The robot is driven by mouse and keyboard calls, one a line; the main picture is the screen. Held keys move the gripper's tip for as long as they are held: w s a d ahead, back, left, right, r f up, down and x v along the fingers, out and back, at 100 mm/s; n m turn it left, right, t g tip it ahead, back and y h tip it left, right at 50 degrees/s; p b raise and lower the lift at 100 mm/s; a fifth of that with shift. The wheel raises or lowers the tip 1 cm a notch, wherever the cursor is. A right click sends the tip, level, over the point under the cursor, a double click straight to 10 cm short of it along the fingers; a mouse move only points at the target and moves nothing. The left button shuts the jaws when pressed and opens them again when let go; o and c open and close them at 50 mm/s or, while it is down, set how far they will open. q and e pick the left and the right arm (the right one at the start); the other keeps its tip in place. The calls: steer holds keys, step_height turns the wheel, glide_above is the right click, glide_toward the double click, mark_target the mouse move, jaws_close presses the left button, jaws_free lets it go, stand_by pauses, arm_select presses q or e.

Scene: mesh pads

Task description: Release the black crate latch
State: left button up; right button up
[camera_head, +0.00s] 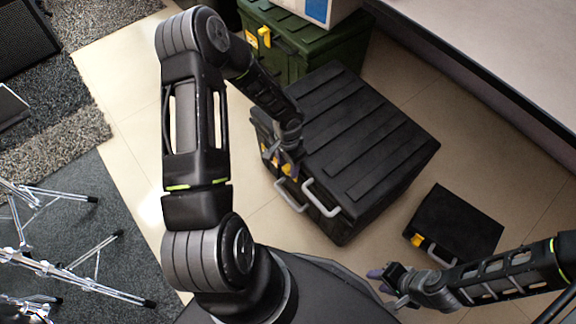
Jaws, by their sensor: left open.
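The black crate (365,150) with a ridged lid stands on the tiled floor at the middle of the head view.
A green crate (318,58) with a yellow latch stands behind, with a box (318,8) on top. A small black case (458,222) lies right of the crate. A pale counter (490,50) edges the upper right. Chrome stands (70,262) are at left.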

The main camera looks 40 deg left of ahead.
arm_select(q)
steer(key=shift+f, duration=0.1)
steer(key=shift+c, duration=0.6)
jaws_close()
stand_by(0.8)
